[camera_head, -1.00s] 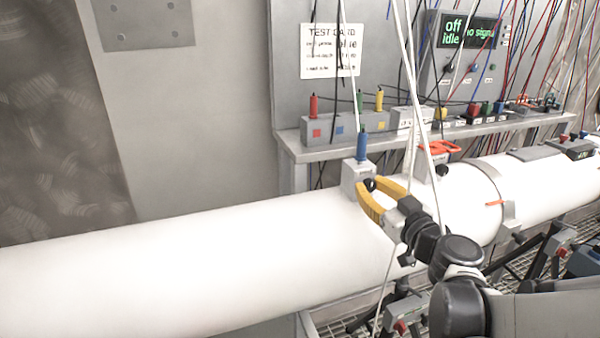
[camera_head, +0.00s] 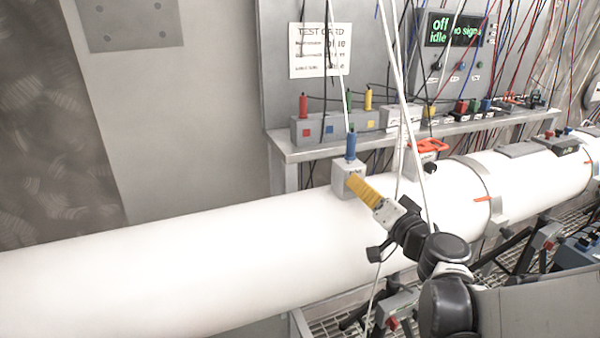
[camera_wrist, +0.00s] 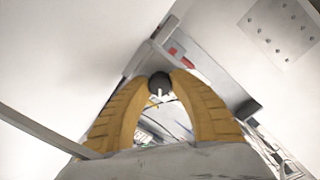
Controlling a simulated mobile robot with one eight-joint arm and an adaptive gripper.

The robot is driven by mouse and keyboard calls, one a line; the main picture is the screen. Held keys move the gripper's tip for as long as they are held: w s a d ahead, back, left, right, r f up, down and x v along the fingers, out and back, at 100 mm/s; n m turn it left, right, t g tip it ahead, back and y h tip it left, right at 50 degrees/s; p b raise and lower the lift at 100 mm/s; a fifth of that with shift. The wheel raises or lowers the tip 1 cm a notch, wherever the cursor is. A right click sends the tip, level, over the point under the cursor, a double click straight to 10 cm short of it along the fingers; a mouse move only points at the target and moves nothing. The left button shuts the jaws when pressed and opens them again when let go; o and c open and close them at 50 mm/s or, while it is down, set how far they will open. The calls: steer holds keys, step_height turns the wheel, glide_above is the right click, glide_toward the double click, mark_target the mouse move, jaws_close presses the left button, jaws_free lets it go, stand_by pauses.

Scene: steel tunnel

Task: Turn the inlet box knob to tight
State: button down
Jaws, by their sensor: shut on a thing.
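The inlet box (camera_head: 343,175) is a small grey box on top of the white pipe, with a blue plug (camera_head: 350,146) upright in it. My gripper (camera_head: 353,182) has its yellow fingers at the front face of the box. In the wrist view, the gripper (camera_wrist: 160,80) is shut on a round black knob (camera_wrist: 159,84), one fingertip on each side. A light mark shows on the knob, pointing down in that view. In the head view the knob is hidden behind the fingers, and the lettering on the box is too small to read.
The white pipe (camera_head: 200,255) runs across below the box. A shelf (camera_head: 300,154) behind holds a socket block (camera_head: 335,127) with coloured plugs. An orange-handled valve (camera_head: 428,146) stands to the right. White cables (camera_head: 402,80) hang near my gripper. A display (camera_head: 453,29) reads "off idle no signal".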

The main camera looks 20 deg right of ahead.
steer(key=m, duration=0.6)
steer(key=shift+m, duration=0.3)
steer(key=m, duration=1.2)
steer(key=shift+m, duration=0.3)
steer(key=m, duration=0.6)
steer(key=shift+p, duration=0.3)
steer(key=shift+m, duration=0.3)
steer(key=c, duration=1.1)
jaws_free()
